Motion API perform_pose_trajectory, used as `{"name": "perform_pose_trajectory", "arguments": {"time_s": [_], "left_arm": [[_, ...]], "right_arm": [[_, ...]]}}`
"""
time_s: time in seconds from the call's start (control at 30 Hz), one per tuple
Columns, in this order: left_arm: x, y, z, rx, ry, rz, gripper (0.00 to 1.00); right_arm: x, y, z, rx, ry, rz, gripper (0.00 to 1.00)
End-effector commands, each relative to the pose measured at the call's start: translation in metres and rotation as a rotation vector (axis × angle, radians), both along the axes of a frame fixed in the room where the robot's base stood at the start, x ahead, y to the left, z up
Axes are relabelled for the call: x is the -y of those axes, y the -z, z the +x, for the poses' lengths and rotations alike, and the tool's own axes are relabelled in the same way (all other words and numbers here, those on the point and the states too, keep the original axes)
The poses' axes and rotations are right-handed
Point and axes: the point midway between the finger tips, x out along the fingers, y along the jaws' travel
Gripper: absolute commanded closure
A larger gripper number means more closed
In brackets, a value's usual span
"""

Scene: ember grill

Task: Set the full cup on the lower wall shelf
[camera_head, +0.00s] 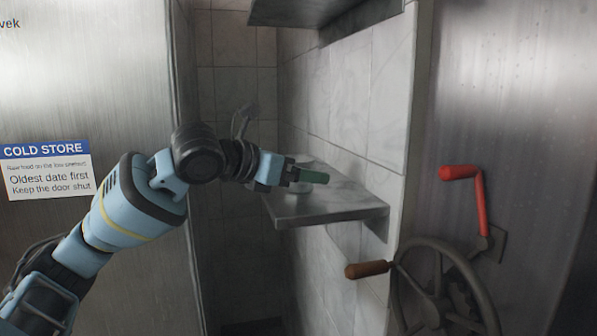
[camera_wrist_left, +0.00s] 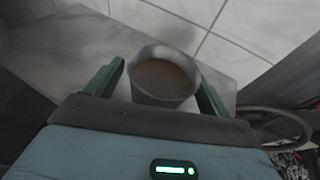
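The cup (camera_wrist_left: 162,76) is pale grey, upright and full of a brown drink in the left wrist view. In the head view its pale lower part (camera_head: 300,188) shows on or just above the lower wall shelf (camera_head: 335,213), partly hidden by a green finger. My left gripper (camera_head: 312,176) reaches in over the shelf. Its two green fingers (camera_wrist_left: 161,75) stand on either side of the cup, about a cup's width apart. I cannot tell whether they press on it. My right gripper is not in view.
An upper shelf (camera_head: 305,8) hangs above. The tiled wall (camera_head: 345,85) runs behind the lower shelf. A handwheel (camera_head: 440,290) with a brown handle and a red lever (camera_head: 478,200) stand at the right. A cold store door with a sign (camera_head: 45,170) is at the left.

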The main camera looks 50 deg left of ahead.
Motion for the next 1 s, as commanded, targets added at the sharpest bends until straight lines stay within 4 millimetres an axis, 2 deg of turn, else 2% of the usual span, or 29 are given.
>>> {"name": "perform_pose_trajectory", "arguments": {"time_s": [0.27,0.47,0.67,1.0], "left_arm": [[0.000,-0.006,-0.001,0.003,0.001,-0.001,0.20],[-0.002,-0.004,-0.010,-0.003,-0.002,-0.001,0.20],[-0.002,-0.009,-0.027,-0.003,0.000,0.001,0.20],[-0.007,-0.026,-0.076,0.001,0.001,-0.001,0.20]], "right_arm": [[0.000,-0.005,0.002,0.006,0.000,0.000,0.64],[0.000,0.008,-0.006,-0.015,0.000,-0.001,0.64],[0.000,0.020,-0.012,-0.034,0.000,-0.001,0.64],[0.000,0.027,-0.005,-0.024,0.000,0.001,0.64]]}}
